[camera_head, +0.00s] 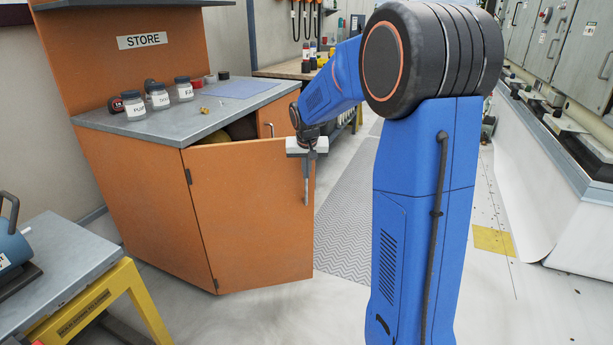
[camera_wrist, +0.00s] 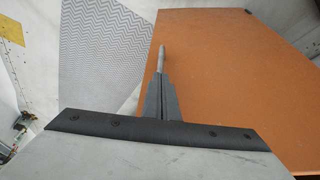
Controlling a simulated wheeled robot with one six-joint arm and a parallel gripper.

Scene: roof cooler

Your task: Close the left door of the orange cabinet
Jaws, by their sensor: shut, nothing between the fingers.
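The orange cabinet (camera_head: 135,185) stands at the left in the head view with a grey worktop. Its left door (camera_head: 250,210) hangs open on hinges at its left edge and stands out from the front. Dark contents show through the gap above the door. My gripper (camera_head: 307,190) points down at the door's free right edge, shut and empty. In the wrist view the door (camera_wrist: 235,80) fills the right side, and my shut fingers (camera_wrist: 161,85) lie over its edge beside a thin grey bar (camera_wrist: 162,58), likely the door handle. I cannot tell whether they touch.
Labelled jars (camera_head: 160,97) and a blue mat (camera_head: 240,88) are on the worktop (camera_head: 185,125). A grey bench with yellow legs (camera_head: 100,300) stands front left. A grey patterned floor mat (camera_head: 345,215) lies right of the door. Grey cabinets (camera_head: 560,50) line the far right.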

